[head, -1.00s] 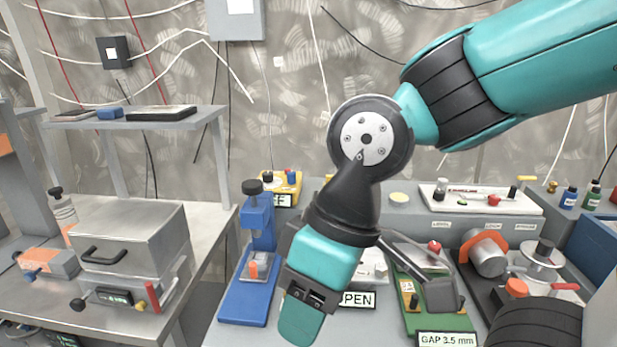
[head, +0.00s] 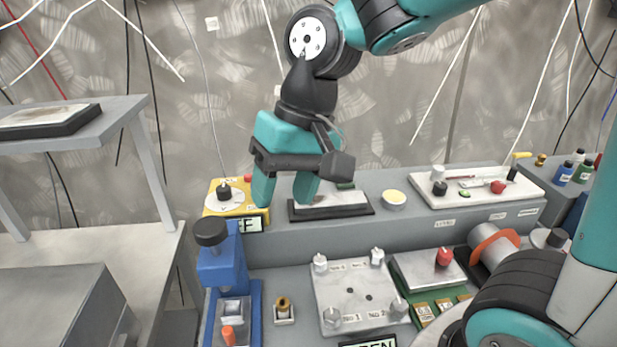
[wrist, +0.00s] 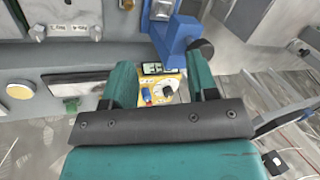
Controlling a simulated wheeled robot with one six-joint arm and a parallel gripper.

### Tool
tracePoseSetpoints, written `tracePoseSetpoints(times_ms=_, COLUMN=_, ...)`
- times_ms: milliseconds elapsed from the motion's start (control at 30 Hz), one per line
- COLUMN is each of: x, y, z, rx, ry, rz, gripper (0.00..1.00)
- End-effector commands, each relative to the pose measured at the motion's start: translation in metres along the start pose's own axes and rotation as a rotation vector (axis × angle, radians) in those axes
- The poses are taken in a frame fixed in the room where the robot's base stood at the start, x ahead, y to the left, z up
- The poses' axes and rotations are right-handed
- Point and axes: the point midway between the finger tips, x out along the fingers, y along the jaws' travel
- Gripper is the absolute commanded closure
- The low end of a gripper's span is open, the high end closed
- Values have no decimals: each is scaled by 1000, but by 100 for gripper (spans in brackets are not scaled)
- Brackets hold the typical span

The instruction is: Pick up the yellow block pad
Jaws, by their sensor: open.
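A small round pale-yellow pad (head: 394,198) lies on the grey raised ledge, right of a dark-rimmed plate (head: 335,208). A yellow box (head: 236,208) with a dial stands at the ledge's left end. I cannot tell for certain which is the block pad. My gripper (head: 284,194) is open and empty, pointing down, with its fingers in front of the ledge between the yellow box and the plate in the head view. In the wrist view, the yellow box (wrist: 172,80) shows beyond and between the fingers (wrist: 161,92); the round pad (wrist: 20,91) is far left.
A blue press (head: 222,268) stands front left. A silver plate with posts (head: 345,295) and a green-based fixture (head: 430,285) stand in front of the ledge. A white tray (head: 470,200) with small items is right of the round pad. A grey shelf (head: 120,115) rises left.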

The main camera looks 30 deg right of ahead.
Motion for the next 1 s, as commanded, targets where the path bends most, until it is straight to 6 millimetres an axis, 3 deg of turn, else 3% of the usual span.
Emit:
tracePoseSetpoints(times_ms=33, x=-10, y=12, z=-38, rx=204, ry=8, rz=23, gripper=47)
tracePoseSetpoints(times_ms=200, x=-28, y=71, z=-145, rx=946, ry=65, rz=85, gripper=47)
tracePoseSetpoints(times_ms=300, x=-33, y=112, z=-191, rx=1326, ry=105, rz=104, gripper=47)
tracePoseSetpoints(times_ms=400, x=-35, y=147, z=-222, rx=1625, ry=141, rz=113, gripper=47)
tracePoseSetpoints(times_ms=500, x=-35, y=172, z=-239, rx=1825, ry=167, rz=115, gripper=47)
tracePoseSetpoints(times_ms=667, x=-28, y=189, z=-249, rx=1960, ry=184, rz=116, gripper=47)
tracePoseSetpoints(times_ms=1000, x=41, y=202, z=-250, rx=1965, ry=183, rz=118, gripper=47)
